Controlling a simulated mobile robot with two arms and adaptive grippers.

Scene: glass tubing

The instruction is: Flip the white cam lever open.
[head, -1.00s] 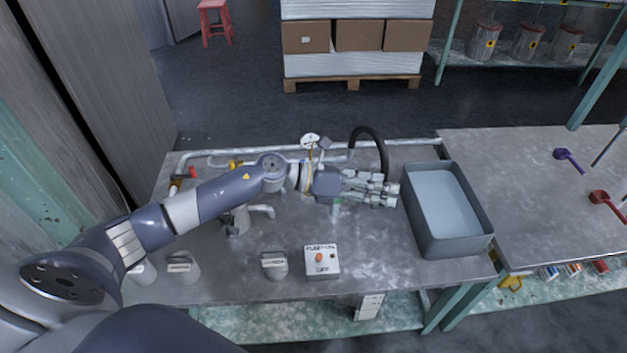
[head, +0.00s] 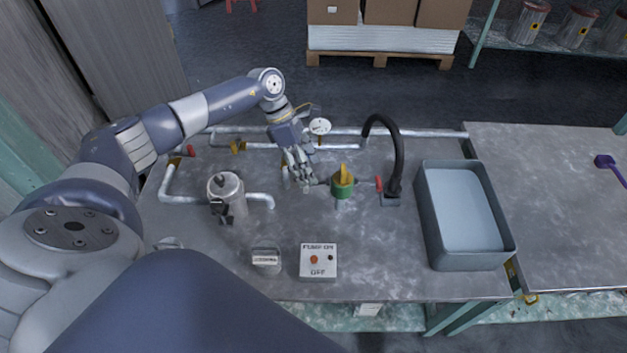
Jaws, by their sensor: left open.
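My left gripper (head: 303,180) is open, its fingers pointing down over the pipework in the middle of the bench. I cannot make out the white cam lever for certain; a small pale upright piece (head: 285,172) shows just left of the fingers, partly behind them. A green fitting with a yellow handle (head: 343,182) stands close to the right of the fingertips. I cannot tell whether the fingers touch anything. My right gripper is not in view.
A grey metal canister (head: 226,192) stands left on the bench. A pump switch box (head: 318,262) is at the front. A black curved hose (head: 400,150) rises to the right, beside a grey water basin (head: 427,215). A white round gauge (head: 320,127) stands behind the gripper.

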